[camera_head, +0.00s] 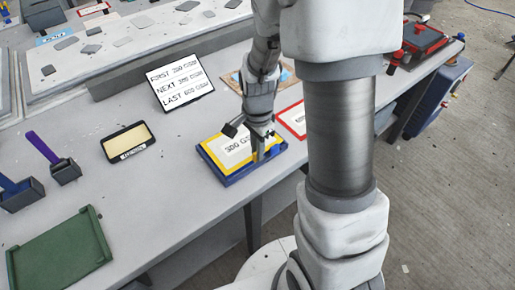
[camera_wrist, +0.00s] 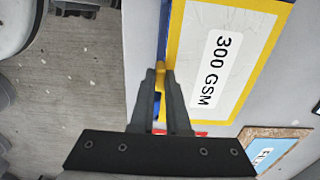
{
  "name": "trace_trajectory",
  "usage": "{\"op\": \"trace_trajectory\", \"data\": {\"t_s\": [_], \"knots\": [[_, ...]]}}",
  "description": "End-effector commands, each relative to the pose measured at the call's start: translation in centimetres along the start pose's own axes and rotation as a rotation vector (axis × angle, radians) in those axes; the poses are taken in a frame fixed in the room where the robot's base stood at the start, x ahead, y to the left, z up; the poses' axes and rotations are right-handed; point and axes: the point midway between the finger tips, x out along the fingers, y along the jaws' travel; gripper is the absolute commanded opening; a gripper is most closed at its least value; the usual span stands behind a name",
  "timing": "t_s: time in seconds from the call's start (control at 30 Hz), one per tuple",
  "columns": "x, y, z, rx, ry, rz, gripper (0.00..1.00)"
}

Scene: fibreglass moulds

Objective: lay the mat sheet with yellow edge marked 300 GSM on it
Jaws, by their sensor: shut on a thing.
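The mat sheet with yellow edge (camera_head: 228,149), marked 300 GSM, lies flat over a blue tray (camera_head: 232,179) at the front edge of the bench. Blue shows along its near sides; I cannot tell whether sheet and tray touch. My gripper (camera_head: 258,155) points down at the sheet's right end. In the wrist view the fingertips (camera_wrist: 161,72) are closed on a small yellow piece at the sheet's side, and the white label on the sheet (camera_wrist: 215,70) is readable. The tray's blue edge (camera_wrist: 163,25) shows beside it.
A red-edged sheet (camera_head: 292,120) and a wood-framed board (camera_head: 232,82) lie beyond the gripper. A written sign (camera_head: 181,83) stands behind the tray. A black-rimmed cream tray (camera_head: 127,142), dark holders (camera_head: 65,171) and a green tray (camera_head: 60,252) are to the left, with bare bench between.

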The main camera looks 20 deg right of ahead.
Motion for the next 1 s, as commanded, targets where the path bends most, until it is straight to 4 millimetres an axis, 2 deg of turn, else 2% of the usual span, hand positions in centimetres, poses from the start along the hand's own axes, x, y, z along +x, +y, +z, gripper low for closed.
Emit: {"op": "trace_trajectory", "data": {"t_s": [0.47, 1.0], "knots": [[0.0, 0.0, 0.0, 0.000, 0.000, 0.000, 0.00], [1.5, 0.0, 0.0, 0.000, 0.000, -0.001, 0.00]]}}
